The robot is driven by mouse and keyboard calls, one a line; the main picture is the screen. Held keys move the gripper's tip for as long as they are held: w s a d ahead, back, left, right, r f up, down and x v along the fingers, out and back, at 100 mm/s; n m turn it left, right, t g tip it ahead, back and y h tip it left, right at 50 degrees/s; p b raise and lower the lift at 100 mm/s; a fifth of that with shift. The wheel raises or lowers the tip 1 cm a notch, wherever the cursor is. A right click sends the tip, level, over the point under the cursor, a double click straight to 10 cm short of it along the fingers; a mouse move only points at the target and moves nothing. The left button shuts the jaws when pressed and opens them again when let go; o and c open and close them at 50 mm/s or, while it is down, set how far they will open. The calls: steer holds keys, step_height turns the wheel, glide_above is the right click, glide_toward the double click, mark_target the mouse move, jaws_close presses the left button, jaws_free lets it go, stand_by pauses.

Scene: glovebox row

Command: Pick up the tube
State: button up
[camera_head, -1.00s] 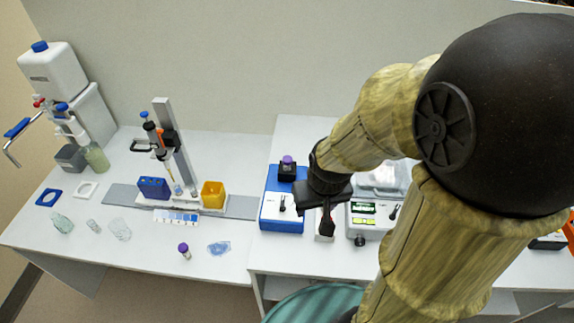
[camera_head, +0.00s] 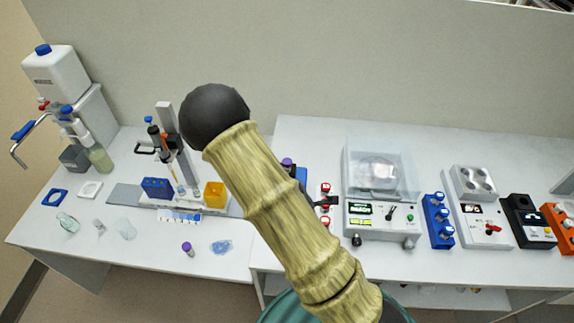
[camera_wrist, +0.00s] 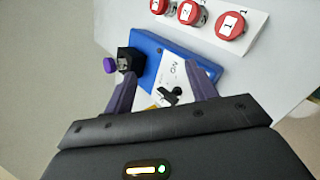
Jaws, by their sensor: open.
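A purple-capped tube (camera_head: 287,162) stands in the black cup of a blue and white mixer (camera_head: 301,176), largely hidden behind my arm in the head view. In the wrist view the purple cap (camera_wrist: 110,65) shows at the black cup, left of the blue mixer (camera_wrist: 158,52). My gripper (camera_wrist: 162,70) is open and empty, its purple fingers spread over the mixer's face with the black knob between them. The tube's cap lies outside the left finger. Another small purple-capped tube (camera_head: 188,248) stands on the left bench near its front edge.
Red-capped vials (camera_wrist: 230,25) stand in a white rack beside the mixer. Right of it are a balance with a clear cover (camera_head: 380,180), a blue rack (camera_head: 438,220) and more devices. A pipette stand (camera_head: 172,150) and yellow box (camera_head: 214,194) are on the left bench.

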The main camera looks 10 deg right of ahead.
steer(key=w+a+r+n+t, duration=0.1)
steer(key=n, duration=0.4)
steer(key=w+a+n+t+y+p, duration=0.1)
steer(key=n+t, duration=0.1)
steer(key=n, duration=0.3)
steer(key=w+a+r+n+t, duration=0.1)
steer(key=n+t, duration=0.1)
steer(key=n, duration=0.3)
steer(key=shift+w+a+r+y+p, duration=0.1)
steer(key=shift+w+r+y+p, duration=0.1)
steer(key=shift+r+y+p, duration=0.15)
steer(key=shift+f, duration=0.15)
steer(key=b+x, duration=0.1)
steer(key=b, duration=0.4)
steer(key=shift+w+a+f, duration=0.1)
steer(key=shift+w+f, duration=0.15)
steer(key=shift+w, duration=0.05)
steer(key=b, duration=0.4)
steer(key=shift+w+d+f+b, duration=0.2)
steer(key=shift+w+d+b, duration=0.1)
steer(key=shift+w, duration=0.1)
